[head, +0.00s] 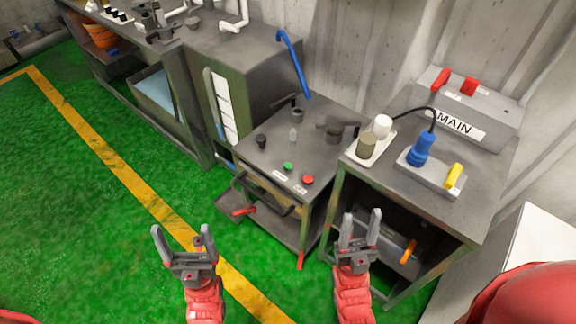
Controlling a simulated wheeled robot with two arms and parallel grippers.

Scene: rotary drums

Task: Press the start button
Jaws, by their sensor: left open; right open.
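A small green button (288,166) and a red button (308,180) sit on the front part of a grey metal machine (262,176). I cannot read their labels, so I cannot tell for sure which one is start. My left gripper (178,235) is open and empty, in front of and to the left of the machine, over the green floor. My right gripper (360,222) is open and empty, to the right of and nearer than the buttons, in front of the right-hand bench. Neither gripper touches a button.
Right of the machine stands a bench (480,215) with a box marked MAIN (455,125), a blue plug (421,150) and a yellow handle (454,175). The green floor (75,220) at left is clear.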

